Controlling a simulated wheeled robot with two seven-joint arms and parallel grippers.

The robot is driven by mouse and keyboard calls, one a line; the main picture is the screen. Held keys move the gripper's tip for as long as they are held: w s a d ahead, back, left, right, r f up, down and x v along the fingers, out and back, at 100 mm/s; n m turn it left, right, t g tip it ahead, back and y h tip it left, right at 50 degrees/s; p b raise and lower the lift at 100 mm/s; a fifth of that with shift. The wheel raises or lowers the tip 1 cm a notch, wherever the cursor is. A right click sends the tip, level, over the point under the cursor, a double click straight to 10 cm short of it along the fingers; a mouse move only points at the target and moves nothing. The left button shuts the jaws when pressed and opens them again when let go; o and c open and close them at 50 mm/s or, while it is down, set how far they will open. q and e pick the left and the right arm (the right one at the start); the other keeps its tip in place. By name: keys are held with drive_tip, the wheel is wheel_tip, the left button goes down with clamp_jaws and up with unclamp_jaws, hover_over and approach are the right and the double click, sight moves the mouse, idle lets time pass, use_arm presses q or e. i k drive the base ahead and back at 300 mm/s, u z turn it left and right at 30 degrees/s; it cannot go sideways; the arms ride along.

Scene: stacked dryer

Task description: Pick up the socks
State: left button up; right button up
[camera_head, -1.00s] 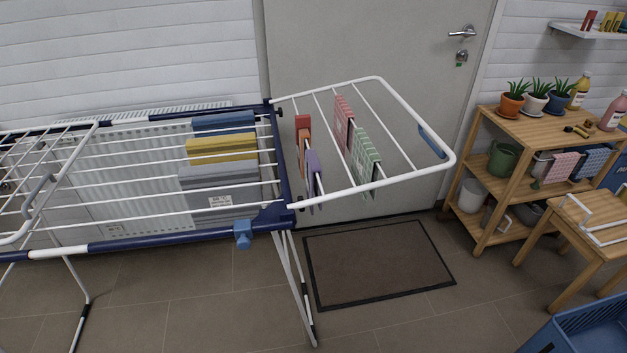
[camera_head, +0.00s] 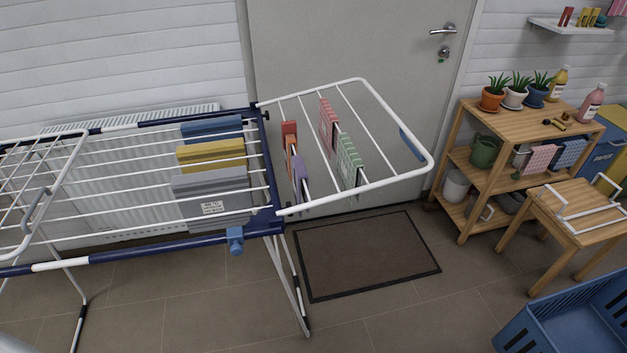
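On the right wing of the white drying rack (camera_head: 383,115), a narrow orange-red item (camera_head: 290,134) and a narrow purple item (camera_head: 299,172) hang over the bars. They look like socks, but they are too small to be sure. A pink checked cloth (camera_head: 328,125) and a green checked cloth (camera_head: 349,160) hang beside them to the right. Neither of my grippers is in view.
Blue, yellow and grey towels (camera_head: 211,157) hang on the rack's main part. A dark mat (camera_head: 365,254) lies below the wing. A wooden shelf (camera_head: 466,165), stool (camera_head: 575,215) and blue crate (camera_head: 575,318) stand at right. Floor between rack and crate is free.

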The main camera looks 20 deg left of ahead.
sight(299, 170)
drive_tip(key=z, duration=2.15)
drive_tip(key=k, duration=0.5)
drive_tip(key=u, duration=2.15)
